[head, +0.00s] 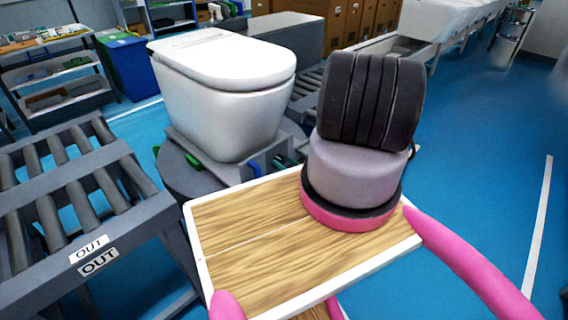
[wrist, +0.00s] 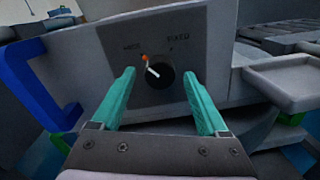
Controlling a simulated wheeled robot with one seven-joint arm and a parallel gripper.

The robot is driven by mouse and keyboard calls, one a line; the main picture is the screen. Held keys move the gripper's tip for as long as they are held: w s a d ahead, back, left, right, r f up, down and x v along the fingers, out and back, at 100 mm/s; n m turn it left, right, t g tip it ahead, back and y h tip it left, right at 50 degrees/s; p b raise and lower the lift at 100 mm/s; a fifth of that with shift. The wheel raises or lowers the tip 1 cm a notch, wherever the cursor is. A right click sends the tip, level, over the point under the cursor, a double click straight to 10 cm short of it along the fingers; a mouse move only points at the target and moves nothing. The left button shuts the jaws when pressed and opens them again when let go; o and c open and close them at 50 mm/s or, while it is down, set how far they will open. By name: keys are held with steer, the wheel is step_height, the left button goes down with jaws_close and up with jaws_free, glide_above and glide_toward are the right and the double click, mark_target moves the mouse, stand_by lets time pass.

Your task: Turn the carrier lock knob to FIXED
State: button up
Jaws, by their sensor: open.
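The carrier lock knob (wrist: 160,75) is a round black knob on a grey panel (wrist: 100,62) in the wrist view. Its white pointer line is tilted to the upper left, close to a small orange mark. The label FIXED stands at the upper right of the knob; the left label is too blurred to read surely. My gripper (wrist: 159,77) is open, with one teal finger on each side of the knob. I see gaps between the fingers and the knob, and I cannot tell the depth. In the head view the knob is hidden.
A white toilet (head: 225,105) stands on the carrier, with its lid closed. A blue handle (wrist: 30,80) is left of the panel, and a grey ledge (wrist: 290,80) juts out on the right. A roller conveyor marked OUT (head: 70,200) stands at left. Blue floor at right is clear.

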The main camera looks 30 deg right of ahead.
jaws_close()
